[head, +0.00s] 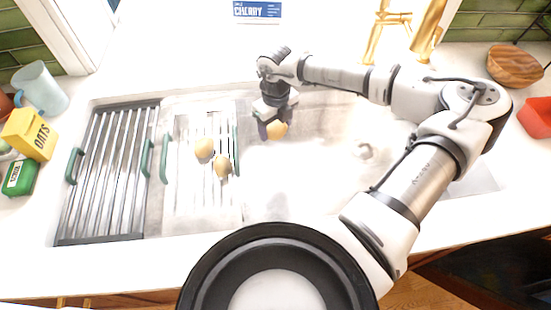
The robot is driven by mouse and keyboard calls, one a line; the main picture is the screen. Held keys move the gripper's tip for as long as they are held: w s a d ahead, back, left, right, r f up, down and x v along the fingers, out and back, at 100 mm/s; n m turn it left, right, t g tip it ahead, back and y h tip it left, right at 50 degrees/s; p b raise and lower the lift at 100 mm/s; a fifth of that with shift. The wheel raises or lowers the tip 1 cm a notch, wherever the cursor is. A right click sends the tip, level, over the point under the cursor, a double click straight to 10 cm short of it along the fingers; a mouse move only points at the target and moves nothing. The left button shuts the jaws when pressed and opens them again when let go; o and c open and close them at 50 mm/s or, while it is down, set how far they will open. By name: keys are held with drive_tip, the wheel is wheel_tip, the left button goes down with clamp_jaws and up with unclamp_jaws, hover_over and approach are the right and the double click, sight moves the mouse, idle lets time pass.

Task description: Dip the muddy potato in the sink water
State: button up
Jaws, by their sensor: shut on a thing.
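My gripper (268,126) is shut on a yellow-tan potato (278,130) over the left part of the open sink basin (310,180). Mud on this potato cannot be made out at this size, and the fingers hide part of it. I cannot tell whether it touches the water; the basin looks pale and washed out, and the water surface is unclear. Two more potatoes lie in the white rack with green handles (185,205): a pale one (204,147) and a slightly browner one (223,167).
A slatted metal rack (108,170) with green handles covers the sink's left end. A gold faucet (428,30) stands behind the basin. A blue mug (40,88), yellow oats box (28,134) and green box (20,177) stand left; a wooden bowl (515,65) and red container (537,117) right.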

drive_tip(key=shift+r, duration=4.6)
drive_tip(key=shift+r, duration=0.1)
drive_tip(key=shift+r, duration=1.9)
